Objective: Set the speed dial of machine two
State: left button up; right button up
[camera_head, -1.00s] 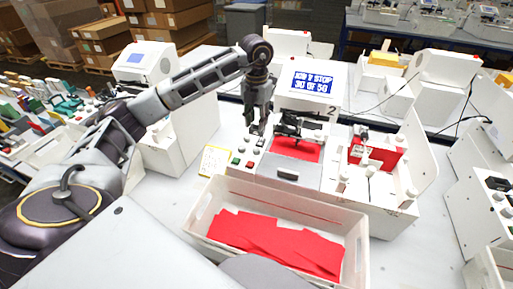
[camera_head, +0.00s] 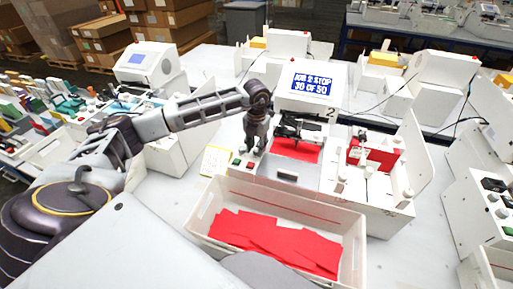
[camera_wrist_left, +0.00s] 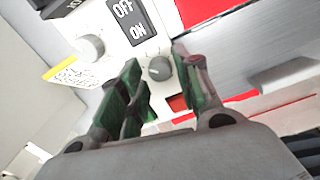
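Machine two (camera_head: 335,105) has a screen (camera_head: 312,83) reading "JOB 2 STOP 30 OF 50" and the number 2 below it. My left gripper (camera_head: 254,146) is low over the control panel at its left and hides most of the controls there. In the left wrist view, my left gripper (camera_wrist_left: 158,80) is open, its green-padded fingers apart. A round grey dial (camera_wrist_left: 160,68) shows between the fingertips; I cannot tell whether they touch it. A second grey dial (camera_wrist_left: 90,47) is to its left, beside a black OFF/ON switch (camera_wrist_left: 132,20). My right gripper is out of view.
A white bin (camera_head: 282,200) of red sheets stands in front of the machine. A yellow-edged card (camera_head: 216,160) lies left of the panel. A red button (camera_wrist_left: 178,103) sits close to the fingers. Other machines stand to the left and right.

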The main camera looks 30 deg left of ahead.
pick_arm(q)
jog(key=shift+f, duration=0.75)
grip_shut()
jog(key=shift+n, duration=0.4)
jog(key=shift+n+b, duration=0.35)
jog(key=shift+n, duration=0.15)
jog(key=shift+n+b, duration=0.45)
jog(key=shift+n, duration=0.95)
